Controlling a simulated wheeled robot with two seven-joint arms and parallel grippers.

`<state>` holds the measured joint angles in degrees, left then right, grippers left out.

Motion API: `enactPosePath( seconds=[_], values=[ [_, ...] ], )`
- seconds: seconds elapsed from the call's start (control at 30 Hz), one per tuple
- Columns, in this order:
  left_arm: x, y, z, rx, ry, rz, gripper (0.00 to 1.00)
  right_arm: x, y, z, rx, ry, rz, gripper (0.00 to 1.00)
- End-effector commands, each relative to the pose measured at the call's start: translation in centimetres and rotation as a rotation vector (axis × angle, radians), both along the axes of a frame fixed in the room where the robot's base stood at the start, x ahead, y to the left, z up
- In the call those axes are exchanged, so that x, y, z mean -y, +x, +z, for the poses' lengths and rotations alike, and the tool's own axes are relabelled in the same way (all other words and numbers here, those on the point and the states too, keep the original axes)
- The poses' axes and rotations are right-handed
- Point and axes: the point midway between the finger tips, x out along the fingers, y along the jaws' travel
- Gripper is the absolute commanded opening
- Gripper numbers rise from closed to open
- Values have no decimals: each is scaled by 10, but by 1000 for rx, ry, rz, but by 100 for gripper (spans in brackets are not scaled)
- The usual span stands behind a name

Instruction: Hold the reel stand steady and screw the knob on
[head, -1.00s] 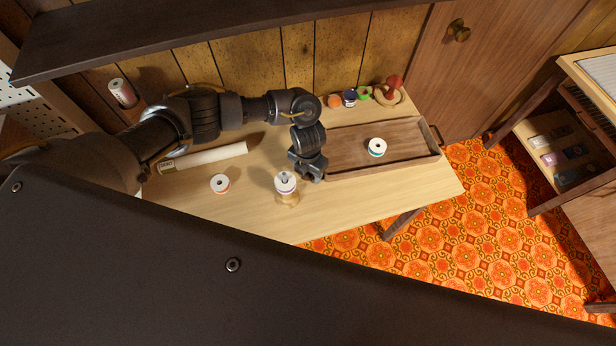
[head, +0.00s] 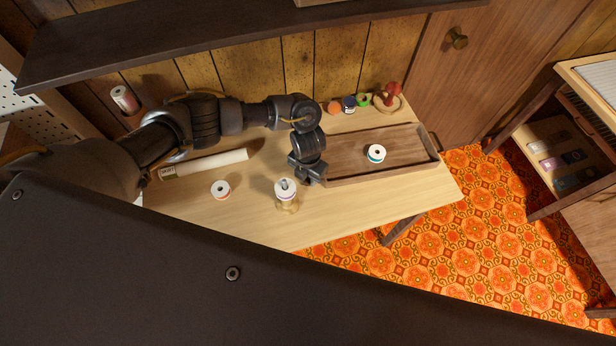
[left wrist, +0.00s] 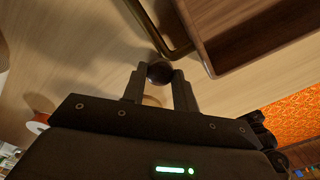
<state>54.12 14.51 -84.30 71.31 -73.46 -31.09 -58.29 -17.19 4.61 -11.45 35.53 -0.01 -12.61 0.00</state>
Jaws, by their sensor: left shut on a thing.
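The reel stand (head: 288,206) stands on the table with a white reel (head: 285,188) on it; a short grey post tip shows at the top. My left gripper (head: 312,181) is just to the right of the stand, low by the tray's left end and apart from the reel. In the left wrist view, the left gripper (left wrist: 159,78) is shut on a dark round knob (left wrist: 159,72). A small tan shape shows behind the fingers; I cannot tell what it is. The knob is hidden in the head view. My right gripper is not in view.
A loose white reel (head: 221,189) and a pale roll (head: 210,163) lie to the left. Small spools and a pincushion (head: 388,94) stand at the back. The table front is clear.

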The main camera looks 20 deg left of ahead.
Motion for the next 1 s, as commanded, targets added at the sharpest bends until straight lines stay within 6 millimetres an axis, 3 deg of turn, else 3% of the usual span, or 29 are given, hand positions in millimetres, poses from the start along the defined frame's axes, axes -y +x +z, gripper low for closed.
enactPosePath(
  seconds=[0.5, 0.9, 1.0],
  values=[
    [0, 0, 90, 1, 0, 1, 8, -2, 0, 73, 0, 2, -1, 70],
    [0, 0, 93, 0, 0, 1, 8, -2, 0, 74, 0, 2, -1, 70],
    [1, 1, 94, 1, 0, -7, 8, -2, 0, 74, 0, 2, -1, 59]
  ],
)
